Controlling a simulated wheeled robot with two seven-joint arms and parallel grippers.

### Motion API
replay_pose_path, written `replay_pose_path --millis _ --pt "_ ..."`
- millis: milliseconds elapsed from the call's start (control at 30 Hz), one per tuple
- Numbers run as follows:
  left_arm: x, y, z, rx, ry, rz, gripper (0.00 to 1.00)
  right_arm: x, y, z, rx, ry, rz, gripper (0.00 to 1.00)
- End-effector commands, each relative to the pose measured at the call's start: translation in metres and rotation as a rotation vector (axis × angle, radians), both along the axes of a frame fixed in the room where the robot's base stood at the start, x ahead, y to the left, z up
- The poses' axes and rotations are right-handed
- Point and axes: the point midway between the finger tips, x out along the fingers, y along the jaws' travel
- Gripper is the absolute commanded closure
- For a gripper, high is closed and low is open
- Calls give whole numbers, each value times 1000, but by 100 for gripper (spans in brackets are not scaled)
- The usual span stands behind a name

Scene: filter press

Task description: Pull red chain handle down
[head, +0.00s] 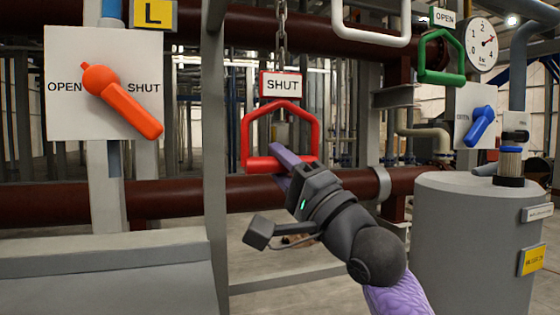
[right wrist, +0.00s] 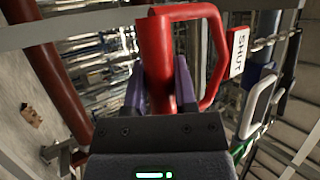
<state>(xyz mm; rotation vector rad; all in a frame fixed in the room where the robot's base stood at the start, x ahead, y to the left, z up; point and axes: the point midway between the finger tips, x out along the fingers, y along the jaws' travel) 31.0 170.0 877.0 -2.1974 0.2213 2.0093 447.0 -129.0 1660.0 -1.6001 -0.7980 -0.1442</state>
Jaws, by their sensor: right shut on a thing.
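The red chain handle (head: 319,125) hangs from a metal chain (head: 282,30) under a red-edged SHUT sign (head: 282,85). My right gripper (head: 283,160) comes up from the lower right and is shut on the handle's bottom bar. In the right wrist view the two purple fingers lie on either side of the red handle's bar (right wrist: 157,55), and the SHUT sign (right wrist: 238,53) shows at the right. The fingers hide part of the bar. My left gripper is not in view.
A green handle (head: 437,57) under an OPEN sign (head: 443,17) hangs at the upper right. An orange lever (head: 130,107) sits on a white panel at the left. A grey tank (head: 470,250) stands at the lower right, and a grey post (head: 215,150) is left of the red handle.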

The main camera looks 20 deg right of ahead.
Motion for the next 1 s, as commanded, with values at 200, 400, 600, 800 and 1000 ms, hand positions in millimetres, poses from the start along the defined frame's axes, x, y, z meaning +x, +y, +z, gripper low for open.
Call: replay_pose_path --millis 200,400,600,800,1000 --pt "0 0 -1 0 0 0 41 3 3 -8 -7 23 4 53" --pt "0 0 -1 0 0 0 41 2 2 -6 -6 17 3 30" --pt "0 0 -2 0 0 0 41 0 0 -6 -4 13 1 30" --pt "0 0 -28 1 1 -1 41 -31 -17 -34 -5 13 1 30" --pt "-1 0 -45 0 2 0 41 -63 -34 -54 -5 16 1 30"
